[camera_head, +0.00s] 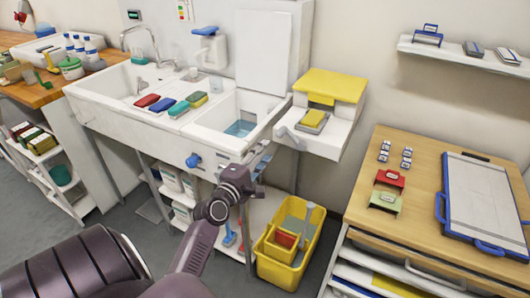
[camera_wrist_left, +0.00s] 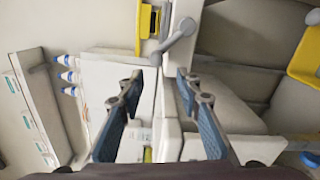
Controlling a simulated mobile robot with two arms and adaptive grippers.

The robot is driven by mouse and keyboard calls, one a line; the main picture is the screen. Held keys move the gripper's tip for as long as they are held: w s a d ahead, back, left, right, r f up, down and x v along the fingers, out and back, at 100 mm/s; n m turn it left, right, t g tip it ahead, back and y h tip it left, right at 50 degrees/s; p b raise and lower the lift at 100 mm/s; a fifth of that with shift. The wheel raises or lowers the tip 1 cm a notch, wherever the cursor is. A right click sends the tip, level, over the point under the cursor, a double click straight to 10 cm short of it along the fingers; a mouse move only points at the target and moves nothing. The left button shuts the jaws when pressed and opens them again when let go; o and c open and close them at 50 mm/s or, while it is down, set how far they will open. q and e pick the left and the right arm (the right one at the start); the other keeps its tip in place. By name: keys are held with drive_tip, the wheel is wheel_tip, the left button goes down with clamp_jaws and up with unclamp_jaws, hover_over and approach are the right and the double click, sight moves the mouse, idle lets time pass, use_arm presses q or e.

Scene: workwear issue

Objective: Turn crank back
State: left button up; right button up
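The grey crank (camera_head: 289,137) is on the front left of the white unit (camera_head: 325,140) with the yellow top, right of the sink. In the left wrist view the crank (camera_wrist_left: 176,40) shows as a grey arm with rounded ends, beside a yellow part. My left gripper (camera_head: 262,160) is below and slightly left of the crank in the head view. In the left wrist view my left gripper (camera_wrist_left: 160,82) has its two blue-padded fingers apart, with nothing held between them. The crank lies beyond the fingertips, apart from them. My right gripper is not in view.
The white sink (camera_head: 150,110) with sponges on its rim stands left of the unit. A blue knob (camera_head: 193,160) is on its front. A yellow bucket (camera_head: 290,250) stands on the floor below. A wooden-topped cabinet (camera_head: 420,170) is at the right.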

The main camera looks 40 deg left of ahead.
use_arm(q)
drive_tip(key=w+d+m+h, duration=0.1)
drive_tip(key=d+m, duration=0.1)
drive_tip(key=m, duration=0.1)
drive_tip(key=w+d+m+h, duration=0.1)
drive_tip(key=d+m, duration=0.1)
drive_tip(key=w+d+r+m, duration=0.1)
drive_tip(key=d+m, duration=0.1)
drive_tip(key=m, duration=0.1)
drive_tip(key=shift+d+m+g+h, duration=0.15)
drive_tip(key=shift+m+g+h, duration=0.15)
drive_tip(key=shift+g+h, duration=0.1)
clamp_jaws()
wheel_tip(320, 180, up, 5)
drive_tip(key=s+d+m+g+y+b, duration=0.15)
drive_tip(key=m+y, duration=0.35)
drive_tip(key=m, duration=1.4)
drive_tip(key=w+a+f+p, duration=0.1)
drive_tip(key=w+a+f, duration=0.2)
drive_tip(key=w+a, duration=0.4)
drive_tip(key=shift+w+f+p, duration=0.25)
drive_tip(key=shift+w+p, duration=0.15)
drive_tip(key=shift+w, duration=0.25)
drive_tip(key=shift+a, duration=0.1)
